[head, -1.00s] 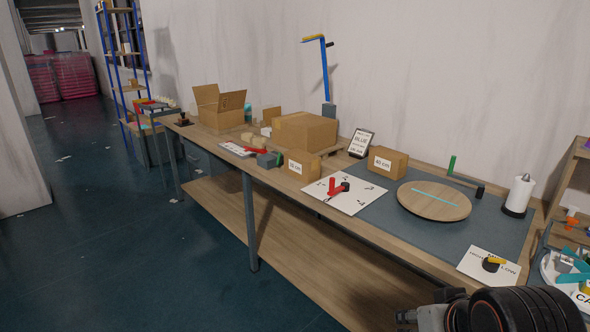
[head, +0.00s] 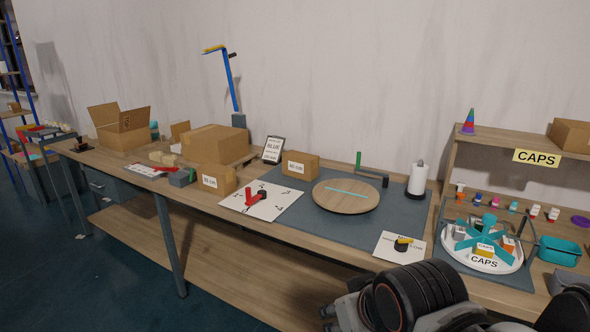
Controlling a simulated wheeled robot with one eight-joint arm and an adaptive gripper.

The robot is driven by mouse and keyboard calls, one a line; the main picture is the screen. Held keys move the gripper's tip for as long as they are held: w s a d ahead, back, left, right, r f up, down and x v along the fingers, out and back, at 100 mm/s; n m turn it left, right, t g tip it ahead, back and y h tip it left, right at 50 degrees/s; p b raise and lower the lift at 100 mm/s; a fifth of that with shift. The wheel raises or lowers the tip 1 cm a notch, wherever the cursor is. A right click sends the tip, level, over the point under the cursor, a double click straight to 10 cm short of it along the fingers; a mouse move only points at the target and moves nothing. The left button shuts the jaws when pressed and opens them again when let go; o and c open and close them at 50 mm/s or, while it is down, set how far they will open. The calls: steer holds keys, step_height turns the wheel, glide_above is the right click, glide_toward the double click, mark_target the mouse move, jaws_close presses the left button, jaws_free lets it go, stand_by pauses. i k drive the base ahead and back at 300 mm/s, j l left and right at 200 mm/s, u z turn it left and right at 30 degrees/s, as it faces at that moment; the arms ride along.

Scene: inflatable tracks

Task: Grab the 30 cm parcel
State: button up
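Two small brown parcels with white labels stand on the long workbench (head: 250,222) in the head view. The right parcel (head: 312,166) is on the blue-grey mat, behind and left of the round wooden disc. Their labels end in "cm"; the numbers are too small to read surely, so I cannot tell which is 30 cm. My arm shows at the bottom right, with what looks like my gripper (head: 328,318) at its left end, apart from both parcels. Its fingers are not clear.
The round disc (head: 345,203), white dial board (head: 280,206) and a card with a yellow-and-black knob (head: 388,251) lie nearer. A larger closed box (head: 212,143) and an open box (head: 118,134) stand left. The CAPS turntable (head: 476,263) and shelf (head: 490,140) are right.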

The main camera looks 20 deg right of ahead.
mark_target(216, 178)
steer(key=j, duration=0.3)
steer(key=k+j, duration=0.15)
steer(key=j, duration=0.15)
steer(key=i+j, duration=0.2)
steer(key=j, duration=0.2)
steer(key=i+j+u, duration=0.1)
steer(key=j, duration=0.3)
steer(key=i+j, duration=0.35)
steer(key=i+l, duration=0.1)
steer(key=i, duration=1.15)
steer(key=i+l+u, duration=0.1)
steer(key=i+l, duration=0.1)
steer(key=l, duration=0.1)
